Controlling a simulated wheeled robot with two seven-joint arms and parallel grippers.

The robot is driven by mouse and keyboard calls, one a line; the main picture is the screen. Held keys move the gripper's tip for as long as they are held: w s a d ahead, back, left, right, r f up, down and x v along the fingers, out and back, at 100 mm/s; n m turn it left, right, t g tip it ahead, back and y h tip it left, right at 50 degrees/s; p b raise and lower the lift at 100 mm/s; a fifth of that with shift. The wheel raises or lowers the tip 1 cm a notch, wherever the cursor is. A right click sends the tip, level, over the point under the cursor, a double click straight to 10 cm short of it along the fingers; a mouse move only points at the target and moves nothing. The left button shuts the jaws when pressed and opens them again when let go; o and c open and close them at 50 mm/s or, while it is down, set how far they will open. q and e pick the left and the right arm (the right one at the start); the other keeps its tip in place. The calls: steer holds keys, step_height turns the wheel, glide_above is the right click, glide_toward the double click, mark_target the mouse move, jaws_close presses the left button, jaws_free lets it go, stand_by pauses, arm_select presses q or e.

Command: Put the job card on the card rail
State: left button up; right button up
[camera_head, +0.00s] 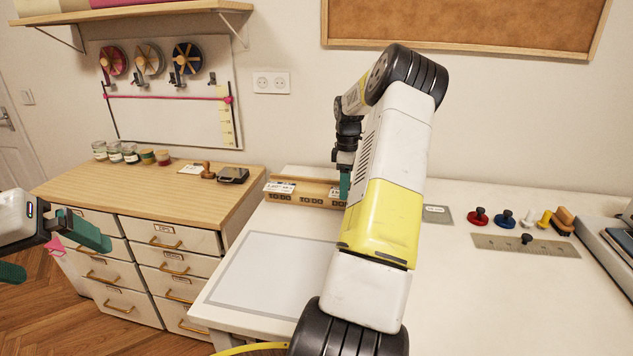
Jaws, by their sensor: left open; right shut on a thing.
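The card rail (312,201) is a low wooden strip with time labels along its front, at the back left of the white table. A white card (279,187) stands in its left part. My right gripper (345,186) points down at the rail's right end, with its green fingers shut. A pale edge beside the fingers looks like the job card (335,191); my forearm hides most of it, and I cannot tell whether it touches the rail. My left gripper (62,257) is open and empty at the far left, in front of the drawers.
A wooden-topped drawer cabinet (125,190) holds jars, a small card, a stamp and a dark pad. A pale mat (275,272) lies bare on the white table. A metal ruler (525,245) and several coloured knobs lie to the right. A corkboard (460,25) hangs behind.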

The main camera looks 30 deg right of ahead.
steer(key=o, duration=1.3)
steer(key=shift+f, duration=0.1)
step_height(320, 180, up, 12)
steer(key=s+a+r+m+t, duration=0.1)
steer(key=s+a+r, duration=0.1)
steer(key=a+r, duration=0.35)
steer(key=s+a+r+m+t, duration=0.1)
steer(key=s+a+r, duration=0.15)
steer(key=a, duration=0.65)
steer(key=s+a+r+m, duration=0.1)
steer(key=s+a+r, duration=0.25)
steer(key=a, duration=0.35)
steer(key=s+a+f+m+t+y, duration=0.1)
steer(key=s+a+m+t, duration=0.1)
steer(key=s+a, duration=0.5)
steer(key=s+a+f+m+t+y, duration=0.1)
steer(key=s+a+f+m+t, duration=0.1)
steer(key=s+a+m, duration=0.2)
steer(key=s+a, duration=0.3)
steer(key=s, duration=0.4)
steer(key=shift+f, duration=0.15)
steer(key=shift+s, duration=0.1)
